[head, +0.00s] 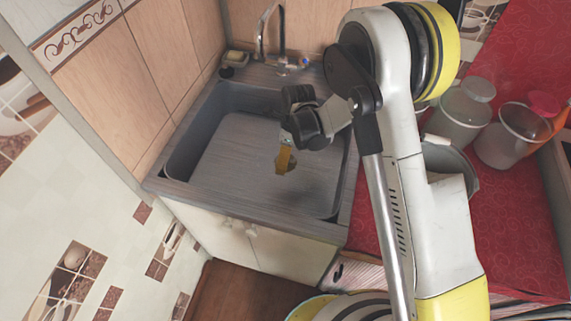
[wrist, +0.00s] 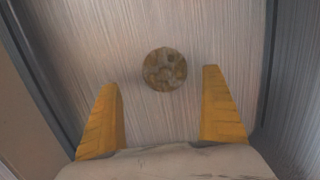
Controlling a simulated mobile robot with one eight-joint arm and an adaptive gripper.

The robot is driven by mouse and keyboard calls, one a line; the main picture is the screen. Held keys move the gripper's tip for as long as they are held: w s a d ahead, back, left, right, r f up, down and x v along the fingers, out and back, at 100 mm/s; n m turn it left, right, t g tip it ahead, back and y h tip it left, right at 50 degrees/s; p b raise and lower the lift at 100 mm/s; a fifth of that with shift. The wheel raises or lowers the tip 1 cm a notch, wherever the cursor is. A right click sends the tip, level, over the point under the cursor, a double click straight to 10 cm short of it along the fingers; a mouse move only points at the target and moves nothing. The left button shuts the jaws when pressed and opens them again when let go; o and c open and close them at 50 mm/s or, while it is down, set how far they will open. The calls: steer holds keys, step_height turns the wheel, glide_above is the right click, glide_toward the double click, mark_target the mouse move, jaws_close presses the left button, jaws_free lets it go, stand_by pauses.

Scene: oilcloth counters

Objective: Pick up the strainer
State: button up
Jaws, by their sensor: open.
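The strainer (wrist: 165,69) is a small round disc, mottled brown and grey, lying flat on the sink floor. In the wrist view it sits between and slightly beyond my fingertips, touching neither. My gripper (wrist: 160,78) is open and empty, with its yellow fingers wide apart on either side. In the head view my gripper (head: 285,160) points down into the grey sink (head: 225,150). There the strainer is mostly hidden behind the yellow finger, and the gap to the sink floor is hard to judge.
Sink walls rise around my gripper. A tap (head: 272,45) stands at the back rim, with a soap dish (head: 235,60) to its left. On the red counter to the right are glass jars (head: 463,110) and a grey pot (head: 455,165). The rest of the sink floor is clear.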

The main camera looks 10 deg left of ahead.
steer(key=f, duration=0.1)
steer(key=f+b, duration=0.1)
steer(key=f, duration=0.1)
steer(key=w+f+b, duration=0.1)
steer(key=shift+a+f, duration=0.2)
steer(key=shift+f, duration=0.2)
steer(key=shift+s, duration=0.1)
jaws_close()
